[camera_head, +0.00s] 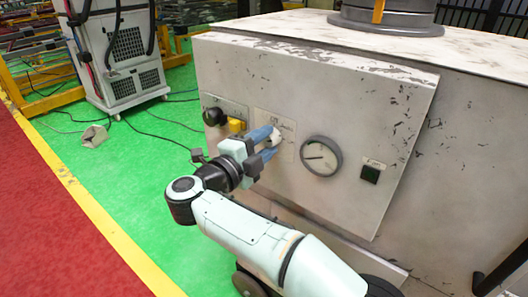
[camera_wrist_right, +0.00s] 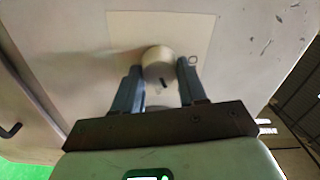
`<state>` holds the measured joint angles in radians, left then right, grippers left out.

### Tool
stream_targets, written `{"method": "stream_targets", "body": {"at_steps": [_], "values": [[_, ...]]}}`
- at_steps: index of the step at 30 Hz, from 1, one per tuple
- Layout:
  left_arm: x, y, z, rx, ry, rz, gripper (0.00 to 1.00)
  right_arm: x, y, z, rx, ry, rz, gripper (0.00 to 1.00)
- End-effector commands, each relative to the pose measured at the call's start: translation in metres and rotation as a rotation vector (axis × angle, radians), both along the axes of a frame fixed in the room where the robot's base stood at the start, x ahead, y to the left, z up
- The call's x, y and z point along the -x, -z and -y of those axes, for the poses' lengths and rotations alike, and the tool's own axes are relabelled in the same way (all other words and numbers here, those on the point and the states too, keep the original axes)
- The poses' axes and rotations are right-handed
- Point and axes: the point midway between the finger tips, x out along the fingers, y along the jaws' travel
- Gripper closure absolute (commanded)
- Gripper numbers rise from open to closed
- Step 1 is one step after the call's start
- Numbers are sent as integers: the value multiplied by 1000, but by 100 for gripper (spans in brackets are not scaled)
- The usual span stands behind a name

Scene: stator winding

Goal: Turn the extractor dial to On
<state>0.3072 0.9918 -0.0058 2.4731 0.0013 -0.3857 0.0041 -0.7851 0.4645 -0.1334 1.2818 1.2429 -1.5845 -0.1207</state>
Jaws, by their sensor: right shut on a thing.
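The extractor dial is a round off-white knob on a pale label plate on the front of the worn grey cabinet. It shows in the head view (camera_head: 275,136) between my fingertips, and larger in the right wrist view (camera_wrist_right: 156,60). A short dark mark is on the knob's near side, and a small round symbol is printed just right of it. My right gripper (camera_head: 270,139) is shut on the dial, with one blue-grey finger on each side; it also shows in the right wrist view (camera_wrist_right: 160,72). My left gripper is in neither view.
On the same panel, a black knob (camera_head: 214,116) and a yellow part (camera_head: 236,126) are left of the dial.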

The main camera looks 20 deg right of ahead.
Motion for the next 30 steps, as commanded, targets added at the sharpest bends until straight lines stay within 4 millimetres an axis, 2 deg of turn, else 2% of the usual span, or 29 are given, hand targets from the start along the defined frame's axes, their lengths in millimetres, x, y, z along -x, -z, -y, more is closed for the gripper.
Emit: {"method": "stream_targets", "body": {"at_steps": [3,15,30], "values": [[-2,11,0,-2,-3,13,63,0,4,1,-67,1,85,89],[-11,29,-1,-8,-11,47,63,0,3,0,-229,1,293,89],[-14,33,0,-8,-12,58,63,0,1,0,-283,0,363,89]]}}
